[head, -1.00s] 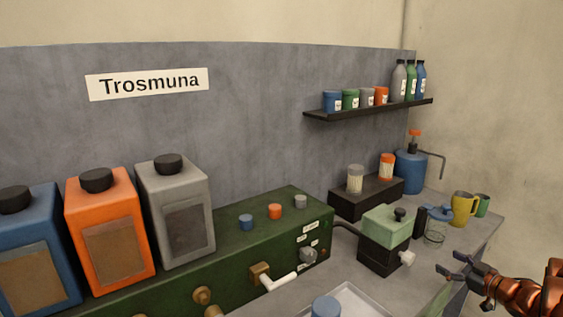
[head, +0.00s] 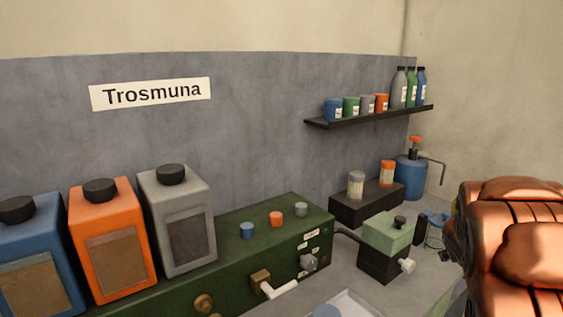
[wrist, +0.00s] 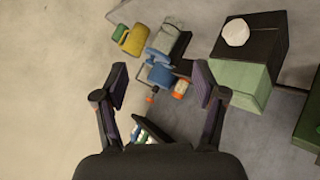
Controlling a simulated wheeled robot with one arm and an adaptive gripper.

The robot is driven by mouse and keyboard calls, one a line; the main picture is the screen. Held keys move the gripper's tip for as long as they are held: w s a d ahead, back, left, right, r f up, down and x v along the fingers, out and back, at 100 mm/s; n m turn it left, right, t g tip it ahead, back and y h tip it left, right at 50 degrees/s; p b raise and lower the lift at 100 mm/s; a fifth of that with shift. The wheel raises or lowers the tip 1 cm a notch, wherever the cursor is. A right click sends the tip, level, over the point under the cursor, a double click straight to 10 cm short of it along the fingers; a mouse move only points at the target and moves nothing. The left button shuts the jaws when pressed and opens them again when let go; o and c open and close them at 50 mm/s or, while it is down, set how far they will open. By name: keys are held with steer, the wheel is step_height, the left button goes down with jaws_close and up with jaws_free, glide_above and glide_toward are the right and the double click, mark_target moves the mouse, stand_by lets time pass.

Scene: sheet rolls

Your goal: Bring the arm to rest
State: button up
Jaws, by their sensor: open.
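My arm (head: 515,235), in copper-coloured segments, fills the right side of the head view. My gripper's jaws cannot be made out there. In the wrist view my gripper (wrist: 160,80) is open, its two dark fingers spread wide with nothing between the pads. It is above and apart from the bench items, which show beyond the fingertips. The mugs at the bench's right end are hidden behind my arm in the head view, but a yellow mug (wrist: 135,41) shows in the wrist view.
A green-topped grinder-like box (head: 388,232), a blue pump bottle (head: 410,177) and a black stand (head: 365,203) are on the bench near my arm. A shelf (head: 370,117) with tubs and bottles hangs above. Orange (head: 108,240), blue and grey canisters stand at left.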

steer(key=s+a+f+g+y, duration=0.2)
steer(key=s+a+g+y, duration=0.1)
steer(key=s+a, duration=1.3)
steer(key=s+a+f+n+g+y+p, duration=0.1)
steer(key=s+a+g, duration=0.5)
steer(key=s+a, duration=1)
steer(key=s+f+y, duration=0.1)
steer(key=s+y, duration=0.1)
steer(key=shift+s+a+y, duration=0.25)
steer(key=shift+s+y, duration=0.1)
steer(key=shift+y, duration=0.05)
